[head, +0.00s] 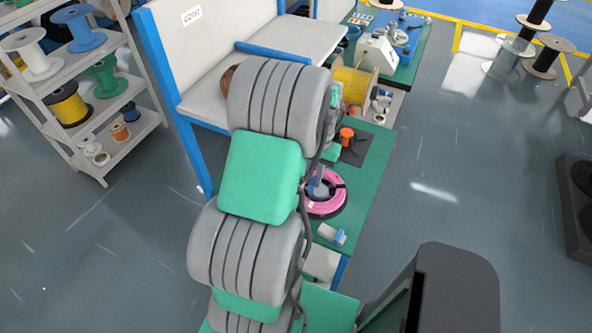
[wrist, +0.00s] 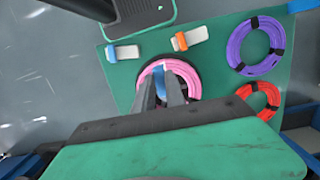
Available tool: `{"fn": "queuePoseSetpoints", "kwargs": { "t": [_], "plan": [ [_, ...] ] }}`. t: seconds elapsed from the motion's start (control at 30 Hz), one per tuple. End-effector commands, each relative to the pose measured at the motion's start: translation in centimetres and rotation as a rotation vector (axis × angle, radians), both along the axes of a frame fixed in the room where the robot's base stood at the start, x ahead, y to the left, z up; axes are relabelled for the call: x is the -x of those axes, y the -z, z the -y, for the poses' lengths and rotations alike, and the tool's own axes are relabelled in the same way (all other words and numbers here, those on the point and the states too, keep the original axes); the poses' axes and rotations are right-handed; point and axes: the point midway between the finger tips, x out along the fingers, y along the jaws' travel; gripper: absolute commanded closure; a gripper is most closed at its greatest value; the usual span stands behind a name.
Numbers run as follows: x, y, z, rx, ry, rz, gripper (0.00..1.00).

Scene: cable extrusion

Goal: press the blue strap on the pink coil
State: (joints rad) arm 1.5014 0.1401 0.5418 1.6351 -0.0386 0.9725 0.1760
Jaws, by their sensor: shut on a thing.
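The pink coil (wrist: 148,73) lies on a black round base on the green worktop, and it also shows in the head view (head: 326,209). The blue strap (wrist: 163,74) crosses the coil and shows between my fingertips in the wrist view. My gripper (wrist: 164,86) points down at the coil, its two fingers close together on the strap. In the head view my gripper (head: 318,187) is partly hidden behind my arm. The fingers cover part of the coil and strap.
In the wrist view, a purple coil (wrist: 236,47) and a red coil (wrist: 248,99) lie to the right. A white piece with a blue end (wrist: 123,52) and one with an orange end (wrist: 187,39) lie beyond the pink coil. Shelves of spools (head: 84,88) stand left.

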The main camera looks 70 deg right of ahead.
Motion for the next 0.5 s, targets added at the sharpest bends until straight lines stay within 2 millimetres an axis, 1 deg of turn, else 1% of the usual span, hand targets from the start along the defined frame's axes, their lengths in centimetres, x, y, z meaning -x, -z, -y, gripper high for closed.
{"fn": "queuePoseSetpoints", "kwargs": {
  "t": [0.13,0.27,0.5],
  "plan": [
    [0.3,0.3,0.0,0.000,0.006,0.000,1.00],
    [0.6,1.3,0.0,-0.001,0.013,0.000,1.00],
    [0.7,4.5,0.0,-0.003,0.015,0.000,1.00]
  ]
}}
